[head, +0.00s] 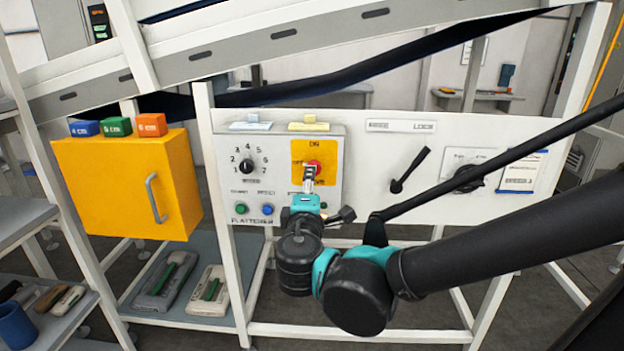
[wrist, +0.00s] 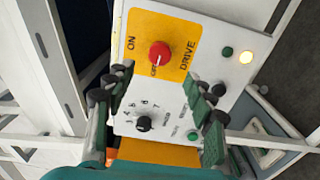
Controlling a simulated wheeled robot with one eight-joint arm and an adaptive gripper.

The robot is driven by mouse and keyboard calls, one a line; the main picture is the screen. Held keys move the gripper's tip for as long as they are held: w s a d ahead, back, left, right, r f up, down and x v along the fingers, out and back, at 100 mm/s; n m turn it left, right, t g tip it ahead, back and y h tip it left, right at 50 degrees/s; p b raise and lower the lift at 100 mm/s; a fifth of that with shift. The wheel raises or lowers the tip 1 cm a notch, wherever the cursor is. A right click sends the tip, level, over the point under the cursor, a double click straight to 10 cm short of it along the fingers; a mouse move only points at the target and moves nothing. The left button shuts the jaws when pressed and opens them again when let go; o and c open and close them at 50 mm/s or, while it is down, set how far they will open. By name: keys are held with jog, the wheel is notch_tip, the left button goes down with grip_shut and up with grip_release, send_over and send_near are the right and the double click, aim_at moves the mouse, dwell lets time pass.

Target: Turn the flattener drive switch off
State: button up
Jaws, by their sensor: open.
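The flattener drive switch (head: 314,166) is a red round knob on a yellow plate, on the grey flattener panel (head: 223,182). In the wrist view the red knob (wrist: 159,53) shows clearly, with ON to its left, OFF just below it and DRIVE to its right. A pale mark shows on the knob's lower part; its exact setting is hard to tell. My gripper (head: 311,178) is in front of the plate and hides its lower part in the head view. In the wrist view my gripper (wrist: 160,90) is open and empty, its fingers apart on either side below the knob.
A black numbered dial (head: 246,166) and green (head: 240,209) and blue (head: 267,209) buttons share the panel. A lit yellowish lamp (wrist: 246,57) shows in the wrist view. A black lever (head: 411,170) stands to the right. A yellow cabinet (head: 110,185) is at left.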

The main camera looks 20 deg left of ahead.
jog(key=shift+v, duration=1)
jog(key=w+d+f+m+g+h, duration=0.3)
jog(key=w+d+f+m+h, duration=0.15)
jog(key=d+f, duration=0.5)
jog(key=w+d+f+m+g+h, duration=0.35)
jog(key=w+d+f, duration=0.2)
jog(key=d, duration=0.75)
jog(key=s+d+f+m+g+y, duration=0.3)
jog(key=s+d+f+m+g, duration=0.3)
jog(key=s+d+f+m, duration=0.4)
jog(key=shift+s+d+f+m+g+y, duration=0.3)
jog(key=shift+d+f+m, duration=1.35)
jog(key=shift+d, duration=1.35)
jog(key=shift+w+f+n, duration=0.15)
jog(key=shift+f+n, duration=0.1)
